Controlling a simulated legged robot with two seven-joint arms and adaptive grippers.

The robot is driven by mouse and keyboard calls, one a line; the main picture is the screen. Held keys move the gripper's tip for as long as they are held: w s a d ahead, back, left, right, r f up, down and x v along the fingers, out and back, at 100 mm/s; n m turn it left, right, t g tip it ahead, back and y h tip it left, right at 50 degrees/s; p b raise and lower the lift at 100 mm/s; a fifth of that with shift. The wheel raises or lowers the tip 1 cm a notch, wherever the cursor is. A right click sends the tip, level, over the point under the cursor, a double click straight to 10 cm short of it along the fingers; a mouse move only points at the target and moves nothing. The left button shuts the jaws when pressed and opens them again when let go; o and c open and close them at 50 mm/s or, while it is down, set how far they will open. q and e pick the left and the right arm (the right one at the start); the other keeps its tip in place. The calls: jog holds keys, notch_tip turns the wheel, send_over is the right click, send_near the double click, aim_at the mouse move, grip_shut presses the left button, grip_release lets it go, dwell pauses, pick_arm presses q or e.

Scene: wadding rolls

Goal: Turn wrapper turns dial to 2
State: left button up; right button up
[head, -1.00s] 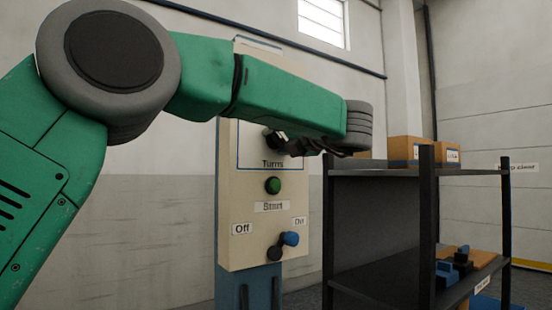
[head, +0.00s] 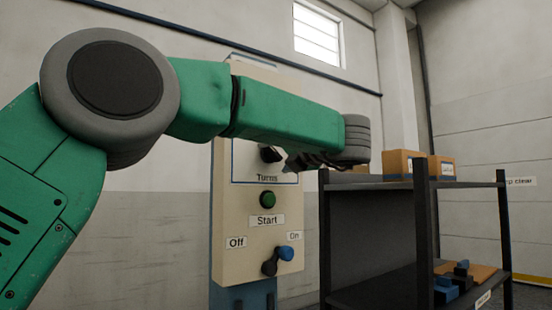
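The cream control panel (head: 228,263) stands ahead, with the word "Turns" on its framed upper section. A dark knob, the turns dial (head: 269,154), shows just above that word. My arm covers its upper surroundings, so its numbers and setting are hidden. My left gripper (head: 292,163) is just right of the dial, with its dark fingers below the end of my green arm. A small gap seems to show between fingertips and dial. The fingers overlap one another from this angle, so their opening is unclear. My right gripper is out of view.
Below the dial are a green Start button (head: 267,199) and an Off/On lever (head: 277,261) with a blue end, near "On". A dark shelf (head: 370,186) stands close on the right, with cardboard boxes (head: 403,164) on top and blue and black items below.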

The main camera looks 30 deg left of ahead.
pick_arm(q)
jog(key=shift+s+d+r, duration=0.15)
jog(key=shift+s+d, duration=0.15)
jog(key=shift+s, duration=0.05)
jog(key=v, duration=1.1)
jog(key=shift+w, duration=0.2)
jog(key=shift+d, duration=0.25)
